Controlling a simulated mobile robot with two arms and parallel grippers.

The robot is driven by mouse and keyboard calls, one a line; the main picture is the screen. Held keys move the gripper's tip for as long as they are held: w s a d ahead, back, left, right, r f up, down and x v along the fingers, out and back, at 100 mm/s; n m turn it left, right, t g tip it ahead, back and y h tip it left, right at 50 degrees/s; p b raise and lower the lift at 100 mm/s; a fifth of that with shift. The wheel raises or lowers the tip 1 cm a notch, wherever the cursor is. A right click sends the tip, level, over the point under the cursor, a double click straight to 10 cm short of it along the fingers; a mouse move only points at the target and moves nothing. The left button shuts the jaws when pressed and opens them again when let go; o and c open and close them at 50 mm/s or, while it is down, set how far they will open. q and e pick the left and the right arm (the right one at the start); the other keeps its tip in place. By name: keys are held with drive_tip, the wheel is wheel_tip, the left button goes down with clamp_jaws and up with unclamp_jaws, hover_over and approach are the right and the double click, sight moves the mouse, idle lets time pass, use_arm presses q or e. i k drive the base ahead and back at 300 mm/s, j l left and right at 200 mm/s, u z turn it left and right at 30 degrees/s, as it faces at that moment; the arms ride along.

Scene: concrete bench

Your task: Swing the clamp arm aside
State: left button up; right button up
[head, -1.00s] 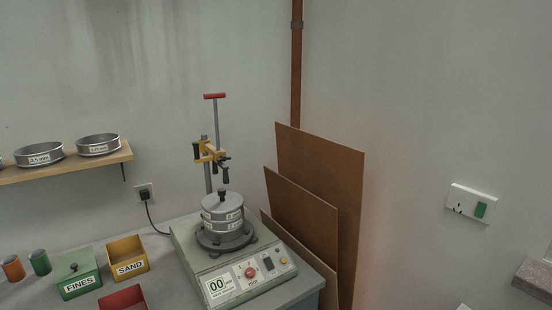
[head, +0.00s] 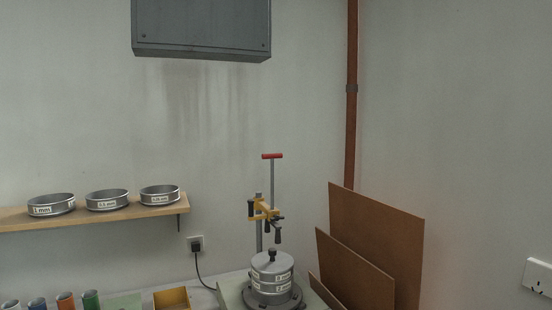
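The yellow clamp arm (head: 263,209) is on a thin upright post (head: 259,237) at the back of the sieve shaker. A tall rod with a red T-handle (head: 272,156) rises above it, and dark knobs hang from the arm. Below it stands the sieve stack (head: 272,272), grey metal rings with white labels and a lid with a black knob. A clear gap shows between the clamp's lower end and the lid knob. The shaker base (head: 233,286) is cut off by the bottom edge. Neither of my grippers is in view.
A wooden shelf (head: 94,218) on the left wall holds several labelled sieves. A yellow box (head: 172,298) and several coloured cups line the bottom left. Brown boards (head: 376,240) lean right of the shaker. A grey wall cabinet (head: 201,28) hangs above.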

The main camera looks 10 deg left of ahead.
sight(258, 205)
drive_tip(key=i+j, duration=0.15)
drive_tip(key=i, duration=0.15)
drive_tip(key=i+j+u, duration=0.1)
drive_tip(key=u, duration=0.15)
drive_tip(key=i+u, duration=0.1)
drive_tip(key=u, duration=1.25)
